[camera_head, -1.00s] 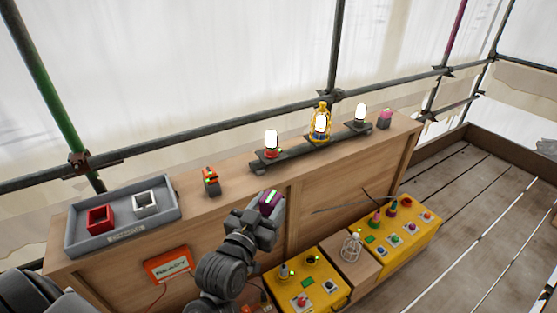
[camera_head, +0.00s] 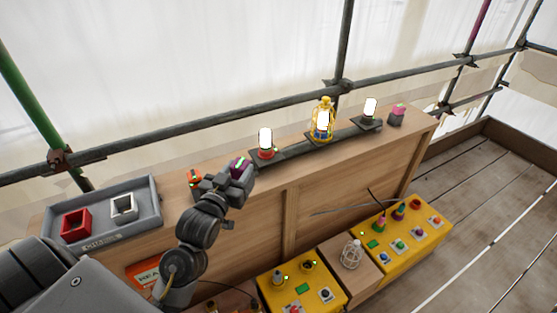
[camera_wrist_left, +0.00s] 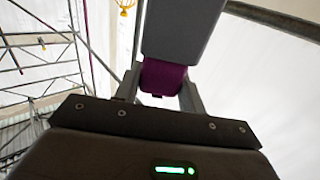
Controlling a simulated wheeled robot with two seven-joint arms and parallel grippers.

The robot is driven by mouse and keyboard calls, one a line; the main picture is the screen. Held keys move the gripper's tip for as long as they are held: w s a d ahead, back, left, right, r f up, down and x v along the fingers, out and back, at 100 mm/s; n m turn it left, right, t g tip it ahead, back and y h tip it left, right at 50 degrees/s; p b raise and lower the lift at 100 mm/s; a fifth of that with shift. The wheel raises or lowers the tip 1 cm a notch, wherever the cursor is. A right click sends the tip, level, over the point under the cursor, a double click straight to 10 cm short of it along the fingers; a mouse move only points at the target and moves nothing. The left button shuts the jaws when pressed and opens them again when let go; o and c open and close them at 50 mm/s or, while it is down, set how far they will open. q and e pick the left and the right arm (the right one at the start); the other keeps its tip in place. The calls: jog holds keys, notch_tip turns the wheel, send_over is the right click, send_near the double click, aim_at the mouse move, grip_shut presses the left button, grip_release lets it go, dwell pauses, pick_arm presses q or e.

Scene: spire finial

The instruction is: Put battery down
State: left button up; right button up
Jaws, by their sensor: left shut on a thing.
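My left gripper (camera_head: 235,178) is shut on a battery with a purple end (camera_head: 241,165). It is over or close to the front part of the wooden cabinet's top, just right of a battery with an orange top (camera_head: 195,179). In the left wrist view, the battery's purple part (camera_wrist_left: 162,77) sits between the two fingers, with a grey block beyond it. Whether the held battery touches the cabinet top cannot be told, as the gripper hides its lower side. My right gripper is not in view.
A grey tray (camera_head: 152,222) with a red holder (camera_head: 76,223) and a white holder (camera_head: 123,206) is at left. Lit lamps stand on a dark rail (camera_head: 291,145) at right, with a pink-topped block (camera_head: 397,115) beyond. Yellow button boxes (camera_head: 320,288) sit below in front.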

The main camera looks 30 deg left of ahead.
pick_arm(q)
jog(key=shift+w+a+y, duration=0.25)
jog(key=shift+a+y, duration=0.05)
jog(key=shift+a, duration=0.8)
jog(key=shift+w+a+f+p, duration=0.5)
jog(key=shift+w+a+f, duration=1.2)
jog(key=shift+f, duration=0.45)
jog(key=shift+w+a+f+p, duration=0.45)
jog(key=shift+w+a+f, duration=1)
jog(key=shift+w+f, duration=0.55)
jog(key=shift+w+a+f+p, duration=0.5)
jog(key=shift+w+a+f, duration=1.15)
jog(key=shift+f, duration=0.65)
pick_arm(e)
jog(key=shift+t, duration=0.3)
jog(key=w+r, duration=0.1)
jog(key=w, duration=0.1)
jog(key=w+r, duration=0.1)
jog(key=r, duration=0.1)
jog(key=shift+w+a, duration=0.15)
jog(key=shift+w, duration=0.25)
pick_arm(q)
jog(key=shift+d+f, duration=0.1)
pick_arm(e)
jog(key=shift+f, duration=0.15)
pick_arm(q)
jog(key=o, duration=1.1)
jog(key=shift+o, duration=0.2)
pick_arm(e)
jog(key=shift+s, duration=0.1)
